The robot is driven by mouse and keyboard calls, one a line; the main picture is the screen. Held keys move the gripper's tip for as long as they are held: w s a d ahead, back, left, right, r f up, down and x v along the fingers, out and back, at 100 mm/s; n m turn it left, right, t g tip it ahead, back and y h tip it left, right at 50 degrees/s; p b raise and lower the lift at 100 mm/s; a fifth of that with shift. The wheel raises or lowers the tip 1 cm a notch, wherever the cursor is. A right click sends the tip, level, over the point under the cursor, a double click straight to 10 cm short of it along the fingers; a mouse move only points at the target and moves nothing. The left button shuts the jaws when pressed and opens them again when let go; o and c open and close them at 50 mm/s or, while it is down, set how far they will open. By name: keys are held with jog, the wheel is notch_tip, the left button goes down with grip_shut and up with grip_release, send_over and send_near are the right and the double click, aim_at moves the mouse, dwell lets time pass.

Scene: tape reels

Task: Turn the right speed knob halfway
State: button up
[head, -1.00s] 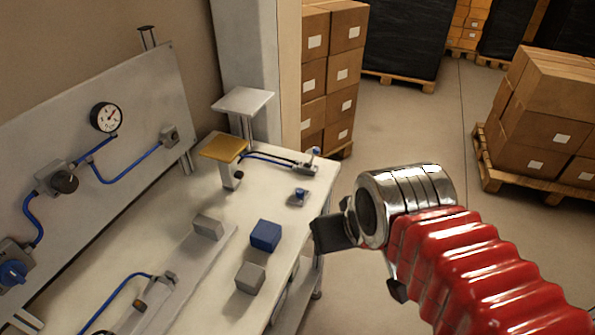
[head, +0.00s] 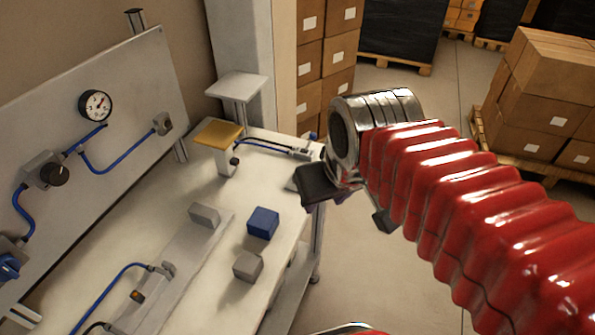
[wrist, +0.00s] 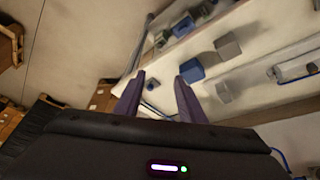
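A round black knob (head: 54,174) sits on a grey block on the upright panel at the left of the head view. A blue knob (head: 8,267) shows lower down, cut by the left edge. I cannot tell for sure which one is the right speed knob. My gripper (head: 318,186) is near the table's right edge, well apart from both knobs. In the wrist view my gripper (wrist: 160,76) has its two fingers apart with nothing between them. No panel knob can be made out in the wrist view.
A blue cube (head: 263,222) and grey blocks (head: 248,266) stand on the white table (head: 195,270). A yellow-topped stand (head: 219,133), a white-topped stand (head: 236,86) and a gauge (head: 95,105) are farther back. Boxes on a pallet (head: 545,95) stand at the right, with open floor nearer.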

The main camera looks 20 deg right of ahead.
jog(key=w+f+n+g, duration=0.1)
jog(key=w+n+g, duration=0.3)
jog(key=w, duration=1.8)
jog(key=n, duration=0.2)
jog(key=shift+w+d+f+n+g, duration=0.25)
jog(key=shift+w+f+n+g, duration=0.05)
jog(key=shift+w+n+g, duration=0.1)
jog(key=shift+f, duration=0.1)
notch_tip(320, 180, down, 14)
jog(key=shift+r, duration=0.2)
grip_shut()
jog(key=shift+d, duration=0.15)
